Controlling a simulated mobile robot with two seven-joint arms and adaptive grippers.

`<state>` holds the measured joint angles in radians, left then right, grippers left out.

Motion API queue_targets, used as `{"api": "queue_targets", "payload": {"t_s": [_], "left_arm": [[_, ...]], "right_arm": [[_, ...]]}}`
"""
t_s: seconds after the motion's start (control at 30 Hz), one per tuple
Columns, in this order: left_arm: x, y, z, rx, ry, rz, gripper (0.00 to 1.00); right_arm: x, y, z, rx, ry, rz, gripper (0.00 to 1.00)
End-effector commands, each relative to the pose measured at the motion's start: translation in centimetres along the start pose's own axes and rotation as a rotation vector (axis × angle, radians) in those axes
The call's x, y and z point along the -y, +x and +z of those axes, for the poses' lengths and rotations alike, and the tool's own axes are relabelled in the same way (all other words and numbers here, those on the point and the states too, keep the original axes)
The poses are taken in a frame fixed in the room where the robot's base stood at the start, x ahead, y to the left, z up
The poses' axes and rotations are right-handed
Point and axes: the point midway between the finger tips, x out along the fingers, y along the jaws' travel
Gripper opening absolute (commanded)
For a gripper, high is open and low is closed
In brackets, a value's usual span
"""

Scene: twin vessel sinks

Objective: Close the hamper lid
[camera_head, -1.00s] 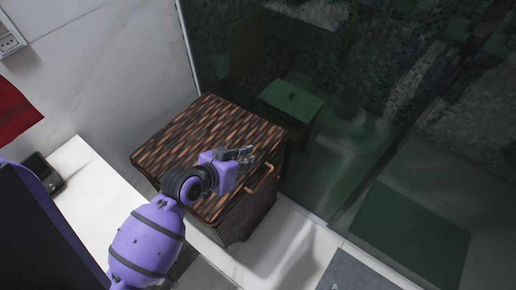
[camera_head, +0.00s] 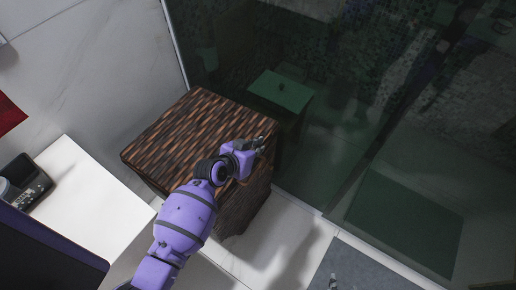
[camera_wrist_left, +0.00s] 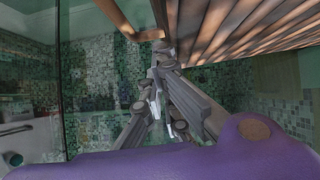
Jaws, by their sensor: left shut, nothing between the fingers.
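The brown woven hamper (camera_head: 250,205) stands against the wall beside the glass. Its lid (camera_head: 195,125) lies over the top and looks down; I cannot tell if it is fully seated. My left gripper (camera_head: 262,143) is shut and empty at the lid's right front edge, with the wrist over that edge. In the left wrist view the shut fingers (camera_wrist_left: 160,55) are close to the slatted hamper surface (camera_wrist_left: 235,25) and the wooden handle (camera_wrist_left: 117,18). Contact is unclear. The handle is hidden in the head view. My right gripper is not in view.
A white counter (camera_head: 90,190) with a dark tray (camera_head: 28,180) is at the left. The dark glass panel (camera_head: 330,150) stands close behind and right of the hamper. A grey mat (camera_head: 370,270) lies on the pale floor at the lower right.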

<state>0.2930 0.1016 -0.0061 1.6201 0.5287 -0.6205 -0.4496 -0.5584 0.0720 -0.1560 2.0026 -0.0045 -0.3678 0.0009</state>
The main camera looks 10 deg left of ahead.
Motion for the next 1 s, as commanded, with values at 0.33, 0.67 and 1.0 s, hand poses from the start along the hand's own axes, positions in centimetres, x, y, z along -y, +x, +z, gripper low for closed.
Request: {"api": "queue_targets", "payload": {"t_s": [0.33, 0.67, 1.0], "left_arm": [[0.0, 0.1, 0.1, 0.000, -0.001, 0.000, 0.00], [-0.5, 2.8, 4.6, 0.009, -0.003, 0.002, 0.00], [-0.7, 3.1, 4.5, 0.001, -0.001, 0.001, 0.00]], "right_arm": [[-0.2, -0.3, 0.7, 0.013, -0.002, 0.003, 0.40], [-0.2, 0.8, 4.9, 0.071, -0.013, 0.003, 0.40], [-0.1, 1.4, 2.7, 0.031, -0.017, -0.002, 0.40]]}}
